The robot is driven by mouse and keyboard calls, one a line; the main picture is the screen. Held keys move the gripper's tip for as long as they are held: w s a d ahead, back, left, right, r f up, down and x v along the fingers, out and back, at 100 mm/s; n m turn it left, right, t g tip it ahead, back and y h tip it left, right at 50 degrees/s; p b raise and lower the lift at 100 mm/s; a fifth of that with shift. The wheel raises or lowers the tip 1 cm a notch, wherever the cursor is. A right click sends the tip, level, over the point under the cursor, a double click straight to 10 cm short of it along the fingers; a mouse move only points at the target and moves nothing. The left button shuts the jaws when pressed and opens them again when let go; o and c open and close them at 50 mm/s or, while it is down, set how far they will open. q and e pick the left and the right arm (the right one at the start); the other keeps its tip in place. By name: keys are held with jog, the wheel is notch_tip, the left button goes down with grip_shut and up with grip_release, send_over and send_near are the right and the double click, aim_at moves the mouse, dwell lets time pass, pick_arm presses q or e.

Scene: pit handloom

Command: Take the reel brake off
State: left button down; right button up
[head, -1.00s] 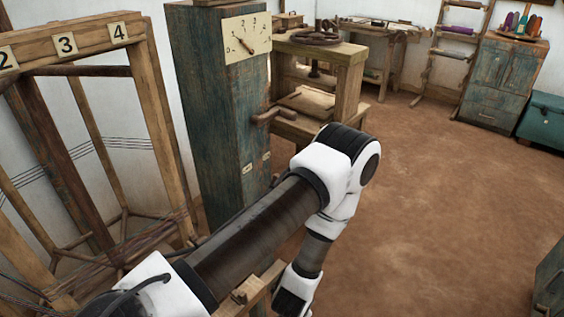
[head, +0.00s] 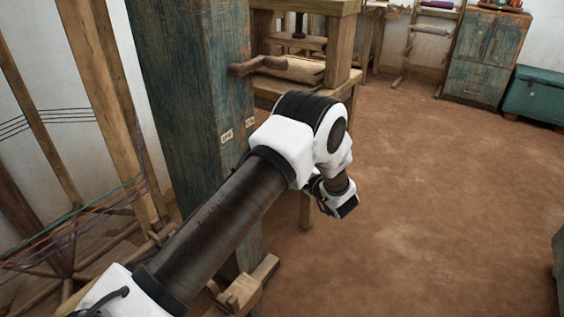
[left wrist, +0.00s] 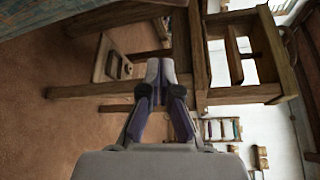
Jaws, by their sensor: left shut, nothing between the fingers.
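The tall blue-green wooden post (head: 185,80) stands left of centre in the head view. A wooden handle (head: 258,65) sticks out of its right side. Two small pale labels, one on the front (head: 226,136) and one on the side (head: 250,122), sit lower down. I cannot tell which part is the reel brake; my left arm covers part of the lower post. My left gripper (left wrist: 160,70) is shut and empty in the left wrist view, with wooden beams beyond its tips. Its fingertips are not clear in the head view. My right gripper is not in view.
A wooden bench (head: 340,60) stands close behind the post. The yarn-strung wooden frame (head: 100,100) is at left. A low wooden foot (head: 245,290) lies at the post's base. A blue-green cabinet (head: 482,55) and a teal chest (head: 535,97) stand far right.

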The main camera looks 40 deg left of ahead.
pick_arm(q)
jog(key=a+b, duration=0.3)
jog(key=a, duration=0.5)
jog(key=shift+s+a+f, duration=0.15)
jog(key=shift+s+a, duration=0.1)
jog(key=shift+a, duration=0.15)
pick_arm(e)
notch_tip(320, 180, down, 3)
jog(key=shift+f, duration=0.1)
pick_arm(q)
jog(key=s+d+n+t+y+p, duration=0.1)
jog(key=s+n+p, duration=0.2)
jog(key=s+p, duration=0.5)
jog(key=shift+s+r+y, duration=0.3)
jog(key=shift+s+r, duration=0.05)
jog(key=shift+s, duration=0.5)
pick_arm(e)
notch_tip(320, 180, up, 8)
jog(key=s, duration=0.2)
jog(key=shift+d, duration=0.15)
pick_arm(q)
jog(key=shift+d, duration=0.1)
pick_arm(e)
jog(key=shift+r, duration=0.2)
